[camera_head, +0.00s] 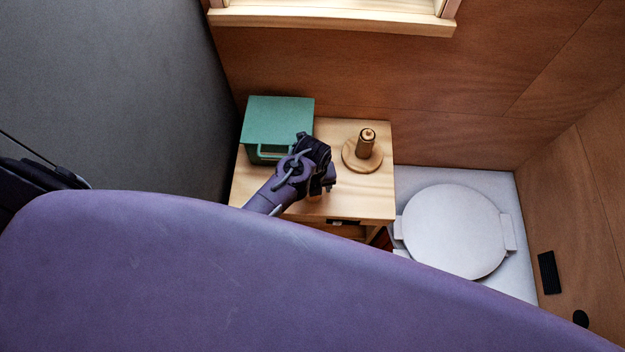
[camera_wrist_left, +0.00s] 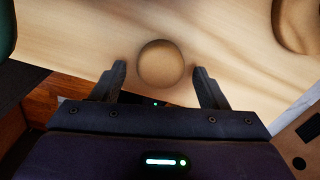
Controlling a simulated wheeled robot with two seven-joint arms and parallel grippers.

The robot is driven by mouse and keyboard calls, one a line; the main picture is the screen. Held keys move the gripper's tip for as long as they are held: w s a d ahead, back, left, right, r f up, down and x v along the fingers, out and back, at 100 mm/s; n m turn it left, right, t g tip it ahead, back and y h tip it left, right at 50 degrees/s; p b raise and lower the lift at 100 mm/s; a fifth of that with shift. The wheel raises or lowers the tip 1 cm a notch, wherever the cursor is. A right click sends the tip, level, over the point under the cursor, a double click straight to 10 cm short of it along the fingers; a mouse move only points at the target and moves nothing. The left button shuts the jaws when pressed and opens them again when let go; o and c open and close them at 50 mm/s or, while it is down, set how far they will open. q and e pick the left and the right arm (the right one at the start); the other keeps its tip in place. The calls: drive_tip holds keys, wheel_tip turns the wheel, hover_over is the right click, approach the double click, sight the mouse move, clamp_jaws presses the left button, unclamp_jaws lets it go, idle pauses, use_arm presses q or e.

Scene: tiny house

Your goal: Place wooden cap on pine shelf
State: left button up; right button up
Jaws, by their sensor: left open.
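The wooden cap (camera_wrist_left: 160,64) shows in the left wrist view as a plain round tan disc over the pine shelf (camera_wrist_left: 90,35). My left gripper (camera_wrist_left: 160,68) is open, with one finger on each side of the cap and a gap at both sides. I cannot tell how high the fingers are above the shelf. In the head view my left gripper (camera_head: 328,182) is over the pine shelf (camera_head: 350,205), and I cannot make out the cap there; the gripper seems to hide it. My right gripper is in neither view.
A green box (camera_head: 278,122) with a handle stands on the shelf's left. A round wooden base (camera_head: 349,158) with an upright brown cylinder (camera_head: 367,143) stands at its back right. A white round lid (camera_head: 455,232) lies lower, to the right. Bare shelf shows at the front right.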

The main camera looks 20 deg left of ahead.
use_arm(q)
wheel_tip(320, 180, up, 12)
drive_tip(key=b, duration=0.3)
drive_tip(key=shift+f, duration=0.15)
idle(0.4)
